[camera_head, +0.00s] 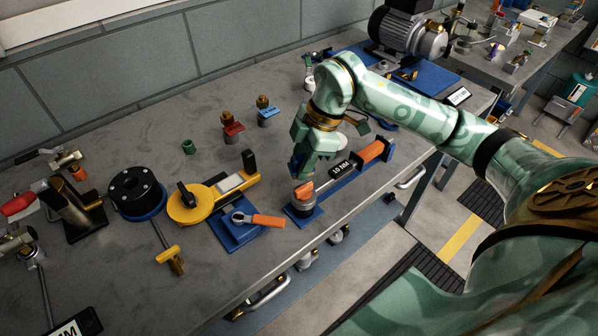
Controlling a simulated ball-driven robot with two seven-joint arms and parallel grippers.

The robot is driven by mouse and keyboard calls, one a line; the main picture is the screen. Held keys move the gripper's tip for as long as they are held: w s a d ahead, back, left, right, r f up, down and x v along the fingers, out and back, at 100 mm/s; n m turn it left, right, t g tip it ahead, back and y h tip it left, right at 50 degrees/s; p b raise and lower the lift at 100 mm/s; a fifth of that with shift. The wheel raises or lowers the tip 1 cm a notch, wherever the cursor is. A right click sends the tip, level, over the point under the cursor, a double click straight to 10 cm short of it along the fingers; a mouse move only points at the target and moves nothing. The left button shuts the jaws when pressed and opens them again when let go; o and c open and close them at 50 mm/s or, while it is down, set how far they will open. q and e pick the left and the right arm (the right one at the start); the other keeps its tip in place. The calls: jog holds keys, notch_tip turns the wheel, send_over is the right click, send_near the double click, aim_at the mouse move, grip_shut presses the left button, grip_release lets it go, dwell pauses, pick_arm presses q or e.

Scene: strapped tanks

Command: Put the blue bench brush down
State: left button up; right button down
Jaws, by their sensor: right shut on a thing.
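My right gripper (302,172) reaches in from the right and points down over the grey workbench (130,95). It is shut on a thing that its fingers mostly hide. A small dark blue patch at the fingertips looks like part of the blue bench brush (296,166); its bristles and handle cannot be made out. The fingertips are just above or beside the orange-topped end of the blue stand with the 10 NM tool (342,168); I cannot tell whether they touch. My left gripper is not in view.
Left of the gripper are an orange-handled ratchet on a blue plate (240,236), a yellow strap tool (190,208) and a black round flange (137,190). Brass fittings with red (232,127) and blue tags stand behind. A motor (408,35) is at the back. The bench's rear left is clear.

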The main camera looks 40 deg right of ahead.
aim_at(294, 183)
jog(key=w+f, duration=0.1)
jog(key=w+d+f+b, duration=0.1)
jog(key=f, duration=0.1)
jog(key=shift+w+d+f, duration=0.1)
jog(key=shift+w+f, duration=0.15)
notch_tip(294, 183, down, 3)
jog(key=shift+w+f+b, duration=0.15)
jog(key=shift+f+b, duration=0.05)
jog(key=shift+b, duration=0.35)
jog(key=shift+r, duration=0.15)
jog(key=c, duration=1)
grip_release()
jog(key=p+v, duration=0.3)
jog(key=v, duration=0.9)
